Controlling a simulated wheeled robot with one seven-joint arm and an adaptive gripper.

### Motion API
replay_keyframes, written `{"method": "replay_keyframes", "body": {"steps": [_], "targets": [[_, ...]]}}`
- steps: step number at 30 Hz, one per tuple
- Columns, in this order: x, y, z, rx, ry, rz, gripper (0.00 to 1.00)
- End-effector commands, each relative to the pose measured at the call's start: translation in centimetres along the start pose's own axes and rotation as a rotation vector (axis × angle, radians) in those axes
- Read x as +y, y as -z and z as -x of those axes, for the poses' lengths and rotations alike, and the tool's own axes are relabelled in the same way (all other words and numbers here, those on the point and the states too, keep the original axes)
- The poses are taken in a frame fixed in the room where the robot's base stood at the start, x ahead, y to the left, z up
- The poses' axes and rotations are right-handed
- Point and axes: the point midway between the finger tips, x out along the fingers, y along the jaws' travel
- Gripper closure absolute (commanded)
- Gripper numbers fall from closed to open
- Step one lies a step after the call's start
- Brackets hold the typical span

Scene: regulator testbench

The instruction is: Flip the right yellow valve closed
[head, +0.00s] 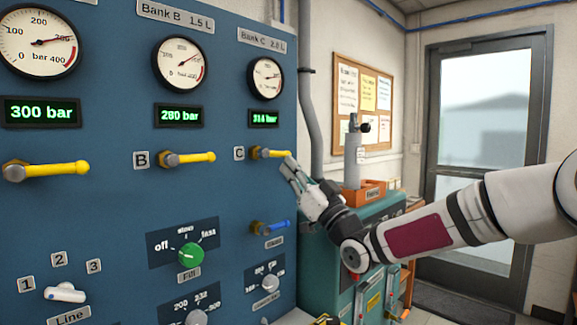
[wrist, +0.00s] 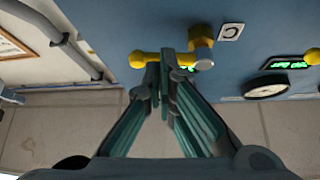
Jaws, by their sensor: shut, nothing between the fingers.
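The right yellow valve (head: 270,153), beside the label C, sits on the blue panel with its handle lying level and pointing right. In the wrist view the yellow handle (wrist: 150,58) runs sideways from its brass hub (wrist: 201,45). My gripper (head: 290,165) is shut and empty, with its tips close to the handle's free end in the head view. In the wrist view my fingertips (wrist: 167,60) overlap the handle and hide part of it; I cannot tell whether they touch it. Two more yellow valves, the middle one (head: 190,158) by label B and the left one (head: 50,170), also lie level.
A blue-handled valve (head: 270,228) sits below the right yellow valve. A green selector knob (head: 191,255) is at lower middle. A teal cabinet (head: 330,245) with an orange tray (head: 366,193) stands right of the panel, under my arm. A grey pipe (head: 308,110) runs along the panel's right edge.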

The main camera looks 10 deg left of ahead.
Motion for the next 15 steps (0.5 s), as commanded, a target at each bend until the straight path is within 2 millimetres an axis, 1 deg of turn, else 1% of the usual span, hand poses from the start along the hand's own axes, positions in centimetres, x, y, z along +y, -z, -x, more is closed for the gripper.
{"method": "replay_keyframes", "body": {"steps": [1,6,15], "targets": [[0.0,0.0,-0.6,0.002,0.001,-0.001,1.00],[0.1,0.0,-1.4,0.000,-0.001,0.000,1.00],[0.1,0.0,-1.6,0.000,-0.001,0.000,1.00]]}}
